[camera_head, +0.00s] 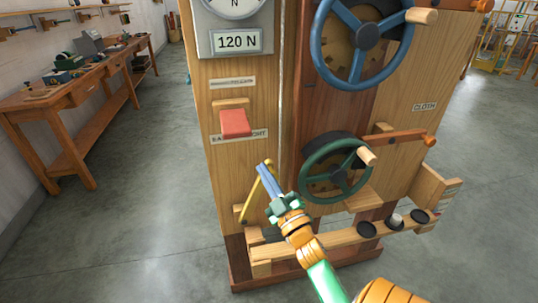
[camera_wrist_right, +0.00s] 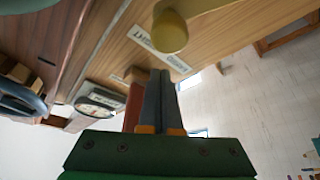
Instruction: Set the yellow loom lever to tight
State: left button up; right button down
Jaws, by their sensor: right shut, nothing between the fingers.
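The yellow loom lever (camera_head: 252,200) is a thin bar on the wooden post, low on its front. It leans up and to the right from its lower end. My right gripper (camera_head: 264,170) is shut and empty, with its grey-blue fingers beside the lever's upper end, on its right. In the right wrist view the lever's rounded yellow end (camera_wrist_right: 171,32) is just beyond the shut fingertips (camera_wrist_right: 160,76). I cannot tell whether they touch.
A green handwheel (camera_head: 335,168) sits close right of my gripper, with a blue handwheel (camera_head: 362,40) above. A gauge reading 120 N (camera_head: 237,41) is at the top. A low shelf (camera_head: 320,240) carries dark round pieces. A wooden workbench (camera_head: 85,95) stands far left, with open floor between.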

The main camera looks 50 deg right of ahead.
pick_arm(q)
jog(key=f+b, duration=0.2)
jog(key=b, duration=0.1)
jog(key=shift+a, duration=0.35)
pick_arm(e)
jog(key=a+r+v, duration=0.1)
jog(key=v, duration=0.9)
jog(key=shift+d, duration=0.15)
